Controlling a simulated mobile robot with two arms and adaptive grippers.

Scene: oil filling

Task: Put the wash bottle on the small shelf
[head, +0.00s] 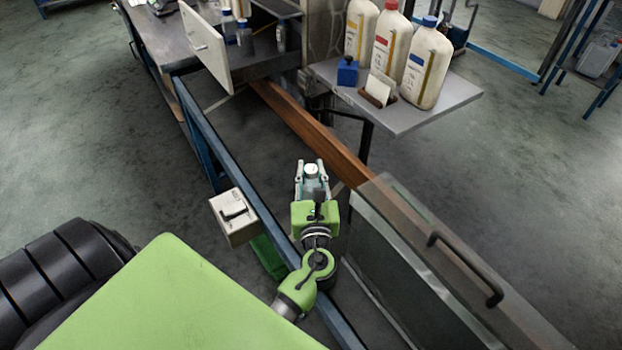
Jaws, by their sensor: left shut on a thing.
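My left gripper (312,178) is in the lower middle of the head view. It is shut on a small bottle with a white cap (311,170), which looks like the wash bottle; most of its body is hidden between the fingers. A small grey shelf (445,110) is ahead and to the right of the gripper, clearly apart from it. My right gripper is not in view.
On the grey shelf stand three large jugs (428,68), a blue box (347,72) and a brown card holder (378,90). Its right end is bare. An open cabinet door (206,45), a blue rail (235,160) and a glass panel with handle (440,265) surround the gripper.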

